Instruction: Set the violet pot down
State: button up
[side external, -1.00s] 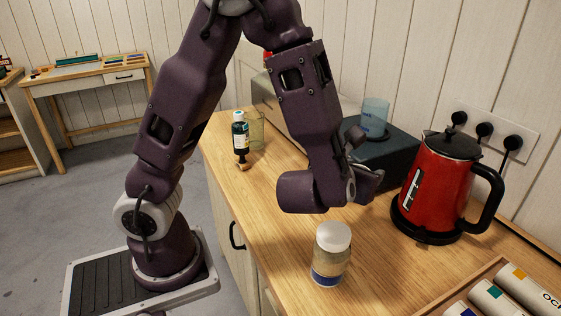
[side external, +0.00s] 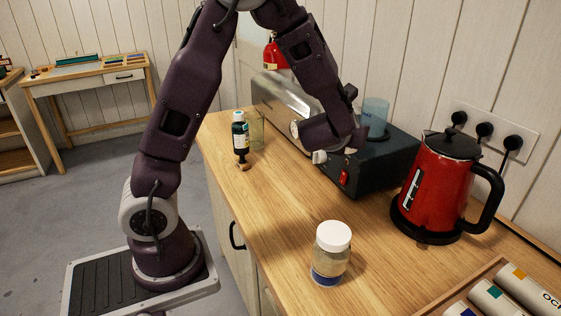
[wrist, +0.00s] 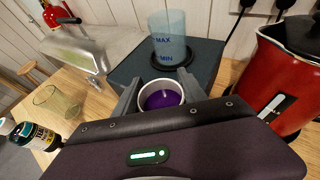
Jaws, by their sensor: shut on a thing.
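The violet pot (wrist: 161,99) shows in the wrist view as a small round white-rimmed pot with violet inside. It is between the two fingers of my gripper (wrist: 158,90), which is shut on it. The pot looks upright. It overlaps the dark box end (wrist: 205,62) of the metal appliance in that view; whether it touches anything below cannot be told. In the side view my gripper (side external: 352,138) is in front of the dark box, and the pot is hidden by my wrist.
A clear measuring beaker (side external: 375,118) stands on the dark box. A red kettle (side external: 437,187) is at right. A white-lidded jar (side external: 331,254) stands near the front. A dark bottle (side external: 240,135) and a glass (side external: 257,130) stand at left. The middle counter (side external: 280,200) is clear.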

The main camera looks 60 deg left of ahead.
jog(key=a+n+g+y, duration=0.1)
jog(key=a+n+y, duration=0.1)
jog(key=a, duration=0.9)
jog(key=n+g+y, duration=0.2)
jog(key=n+g, duration=0.1)
send_over(281, 156)
notch_tip(281, 156, down, 11)
jog(key=shift+f, duration=2.4)
jog(key=shift+f, duration=0.15)
jog(key=o, duration=1.1)
